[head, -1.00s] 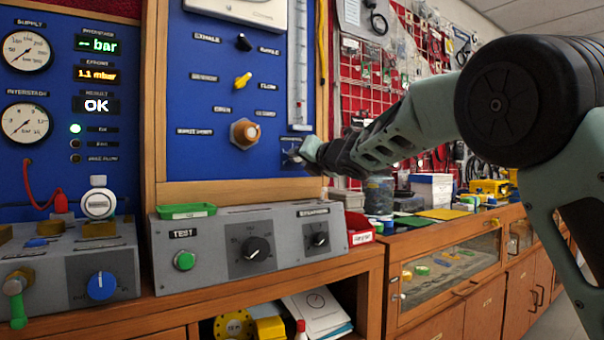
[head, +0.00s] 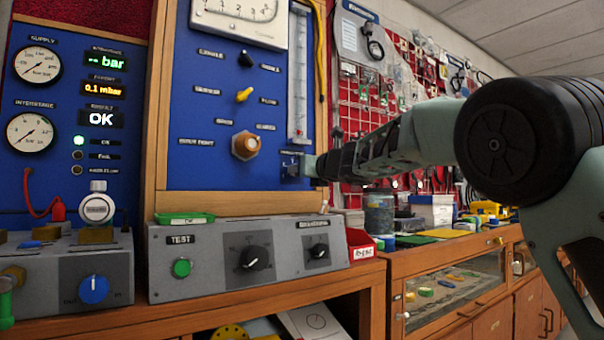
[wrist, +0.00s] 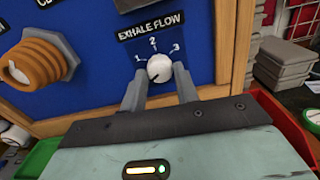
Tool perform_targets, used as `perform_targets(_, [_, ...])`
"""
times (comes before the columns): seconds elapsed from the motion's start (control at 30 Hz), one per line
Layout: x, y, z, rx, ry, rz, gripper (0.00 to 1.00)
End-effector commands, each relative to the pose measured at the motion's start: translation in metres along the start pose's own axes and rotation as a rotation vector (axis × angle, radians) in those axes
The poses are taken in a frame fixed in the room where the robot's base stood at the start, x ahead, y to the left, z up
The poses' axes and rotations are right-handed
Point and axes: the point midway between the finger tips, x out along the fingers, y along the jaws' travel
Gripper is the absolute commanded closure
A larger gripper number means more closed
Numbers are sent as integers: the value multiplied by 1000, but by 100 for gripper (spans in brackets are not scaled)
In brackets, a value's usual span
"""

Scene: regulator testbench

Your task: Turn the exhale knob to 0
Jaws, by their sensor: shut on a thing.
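The exhale knob (wrist: 160,69) is a small white round knob under the label "EXHALE FLOW" (wrist: 151,25) on the blue panel. The numbers 1, 2 and 3 stand around it. A dark mark on its face seems to point to the lower left, below the 1. No 0 can be made out. My gripper (wrist: 160,84) is shut on the knob, with one grey finger on each side. In the head view my gripper (head: 306,167) is at the lower right corner of the blue panel (head: 215,110) and hides most of the knob.
An orange-brown hex fitting (wrist: 31,65) sits left of the knob; it also shows in the head view (head: 246,146). The wooden panel frame (wrist: 226,55) is close on the right. A grey test box (head: 205,275) stands below. The pressure display (head: 103,89) reads 0.1 mbar.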

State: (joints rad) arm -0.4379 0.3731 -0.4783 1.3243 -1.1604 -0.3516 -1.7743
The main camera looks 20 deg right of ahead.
Motion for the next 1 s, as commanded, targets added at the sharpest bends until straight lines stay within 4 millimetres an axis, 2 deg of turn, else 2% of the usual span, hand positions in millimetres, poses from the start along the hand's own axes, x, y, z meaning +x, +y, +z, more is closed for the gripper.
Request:
perform_targets(0.3, [1,0,-2,-3,4,-1,92])
perform_targets(0.33, [1,0,-2,-3,4,-1,67])
perform_targets(0.4, [1,0,-2,-3,4,-1,48])
perform_targets(0.77, [-3,0,-1,-1,1,0,48])
perform_targets(0.87, [-13,0,-1,0,-1,0,48])
perform_targets(1.0, [-38,0,-1,2,-2,0,48])
